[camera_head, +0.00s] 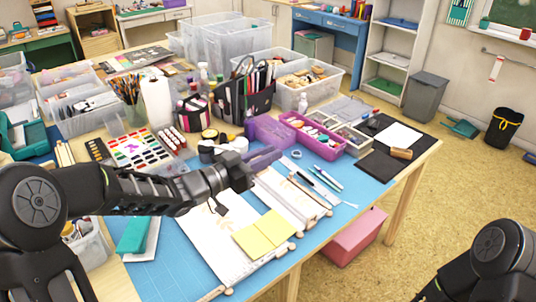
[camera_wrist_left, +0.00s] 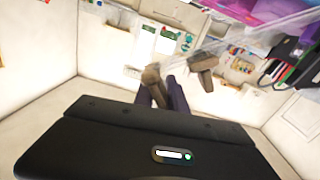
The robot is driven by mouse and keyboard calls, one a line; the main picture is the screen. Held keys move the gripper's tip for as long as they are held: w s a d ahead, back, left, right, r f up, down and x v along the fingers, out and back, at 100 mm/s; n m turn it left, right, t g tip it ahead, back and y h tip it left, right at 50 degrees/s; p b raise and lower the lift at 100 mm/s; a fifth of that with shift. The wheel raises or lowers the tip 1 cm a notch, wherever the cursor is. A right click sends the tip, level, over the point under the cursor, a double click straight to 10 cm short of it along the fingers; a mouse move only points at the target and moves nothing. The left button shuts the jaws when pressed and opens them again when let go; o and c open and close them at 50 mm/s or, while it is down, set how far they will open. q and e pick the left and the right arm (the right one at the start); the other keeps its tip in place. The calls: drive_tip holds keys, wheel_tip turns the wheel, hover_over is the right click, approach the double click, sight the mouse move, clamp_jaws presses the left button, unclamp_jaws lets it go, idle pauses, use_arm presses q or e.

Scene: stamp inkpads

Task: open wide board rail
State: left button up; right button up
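A wide white board (camera_head: 205,248) with faint drawings lies on the blue mat, with small wooden rail ends (camera_head: 229,291) along its near right edge. A narrower pale board with rails (camera_head: 290,202) lies to its right. My left gripper (camera_head: 252,168) reaches in from the left above the far end of the boards, apart from the near rail ends. In the left wrist view, its dark fingers (camera_wrist_left: 166,92) show close together beyond the black gripper body; their gap is unclear. My right arm shows at the lower right, with its gripper out of frame.
Yellow sheets (camera_head: 262,233) lie across the wide board's near right side. Pens (camera_head: 320,180) and a tape ring (camera_head: 296,154) lie right of the boards. Purple trays (camera_head: 312,145) stand behind. A teal box (camera_head: 137,235) sits left. Bare mat (camera_head: 350,187) is at the right.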

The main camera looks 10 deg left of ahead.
use_arm(q)
drive_tip(key=shift+a+f, duration=0.1)
clamp_jaws()
drive_tip(key=shift+a+f, duration=0.15)
idle(0.7)
drive_tip(key=shift+f, duration=0.1)
drive_tip(key=f+b, duration=0.1)
drive_tip(key=s+d+f+b, duration=0.1)
drive_tip(key=d+f+b, duration=0.1)
drive_tip(key=shift+s+d+f, duration=0.1)
drive_tip(key=shift+s, duration=0.25)
